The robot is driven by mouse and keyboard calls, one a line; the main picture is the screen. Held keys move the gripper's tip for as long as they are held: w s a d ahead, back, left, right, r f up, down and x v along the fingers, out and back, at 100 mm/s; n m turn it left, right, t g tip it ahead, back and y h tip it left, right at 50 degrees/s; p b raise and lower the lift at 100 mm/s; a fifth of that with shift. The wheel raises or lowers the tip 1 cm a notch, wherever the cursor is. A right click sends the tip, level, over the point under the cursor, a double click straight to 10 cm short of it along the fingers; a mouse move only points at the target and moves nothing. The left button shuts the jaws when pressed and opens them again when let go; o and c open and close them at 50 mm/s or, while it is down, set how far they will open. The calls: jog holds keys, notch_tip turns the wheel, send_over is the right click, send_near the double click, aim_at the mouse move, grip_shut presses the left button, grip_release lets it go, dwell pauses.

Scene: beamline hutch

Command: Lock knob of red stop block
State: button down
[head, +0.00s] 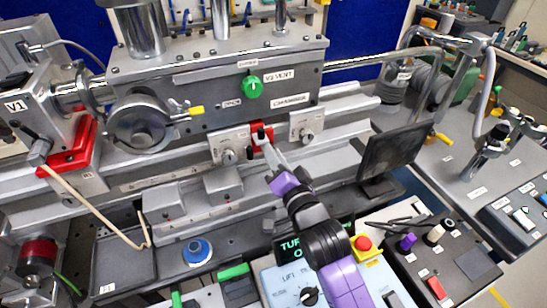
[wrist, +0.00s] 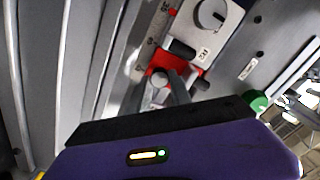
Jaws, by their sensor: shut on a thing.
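The red stop block (head: 258,129) sits on the rail of the grey machine, between two light grey blocks with round knobs. In the wrist view the red stop block (wrist: 188,66) shows between my fingers, with a small round silver knob (wrist: 159,78) at its front. My gripper (head: 263,137) reaches the block from the front. In the wrist view my gripper (wrist: 164,84) has its two dark fingers on either side of the silver knob, shut on it. The fingers hide part of the knob and the block's lower face.
A grey block with a knob (head: 230,146) stands just left and another (head: 306,126) just right. The green knob (head: 251,86) is on the panel above. A dark flat screen (head: 393,154) stands to the right of my arm. Control boxes fill the foreground.

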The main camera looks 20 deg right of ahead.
jog(key=shift+d+f+m+b, duration=0.1)
jog(key=shift+m+b, duration=0.15)
jog(key=shift+m, duration=1.65)
jog(key=shift+f+m+b, duration=0.1)
jog(key=shift+m+b, duration=0.1)
jog(key=shift+m, duration=1.7)
jog(key=c, duration=1.2)
grip_release()
jog(key=shift+o, duration=0.2)
jog(key=shift+r, duration=0.1)
